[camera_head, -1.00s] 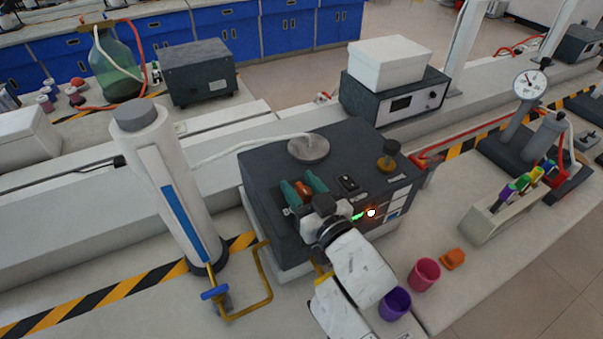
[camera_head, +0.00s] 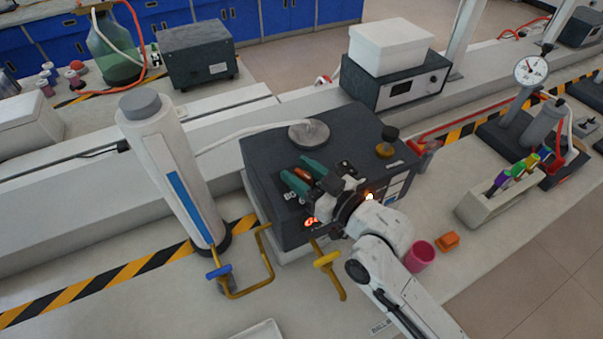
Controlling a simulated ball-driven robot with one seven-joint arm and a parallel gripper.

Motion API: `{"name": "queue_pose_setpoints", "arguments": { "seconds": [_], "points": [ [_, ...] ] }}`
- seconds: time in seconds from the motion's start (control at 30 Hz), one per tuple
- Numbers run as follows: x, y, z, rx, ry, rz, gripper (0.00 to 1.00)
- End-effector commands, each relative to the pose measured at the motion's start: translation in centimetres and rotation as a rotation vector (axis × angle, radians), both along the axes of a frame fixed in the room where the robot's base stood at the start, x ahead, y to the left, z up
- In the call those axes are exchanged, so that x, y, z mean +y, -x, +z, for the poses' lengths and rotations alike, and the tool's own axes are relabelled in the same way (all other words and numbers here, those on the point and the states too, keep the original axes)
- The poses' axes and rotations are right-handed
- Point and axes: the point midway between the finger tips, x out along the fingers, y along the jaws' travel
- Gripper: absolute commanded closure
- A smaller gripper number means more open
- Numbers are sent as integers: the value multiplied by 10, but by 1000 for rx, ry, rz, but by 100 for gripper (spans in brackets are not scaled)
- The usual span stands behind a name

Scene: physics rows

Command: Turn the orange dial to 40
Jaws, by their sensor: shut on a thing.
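The orange dial (camera_head: 302,174) is on top of the dark grey box-shaped device (camera_head: 263,150), towards its front left. My gripper (camera_head: 303,173) has teal fingers, one on each side of the dial, and is shut on it. The gripper body and wrist cover part of the device's top and front. A red lit display (camera_head: 311,222) shows partly on the front, but its reading is not legible. I cannot read any scale around the dial.
A round metal plate (camera_head: 309,132) and a yellow-brown knob (camera_head: 385,149) are on the device. A white cylinder (camera_head: 170,165) stands left. Yellow valve piping (camera_head: 327,261) is in front. A pink cup (camera_head: 420,256) and an orange block (camera_head: 447,240) stand right of my arm.

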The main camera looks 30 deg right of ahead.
Motion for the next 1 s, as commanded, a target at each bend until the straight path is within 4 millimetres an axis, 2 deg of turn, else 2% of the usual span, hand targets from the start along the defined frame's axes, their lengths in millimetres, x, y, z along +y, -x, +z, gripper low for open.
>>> {"name": "queue_pose_setpoints", "arguments": {
  "seconds": [0.83, 0.87, 1.0],
  "points": [
    [0, 0, -2, 6, -1, 49, 85],
    [0, 0, -2, 6, -1, 49, 53],
    [0, 0, -2, 4, 0, 49, 39]
  ]
}}
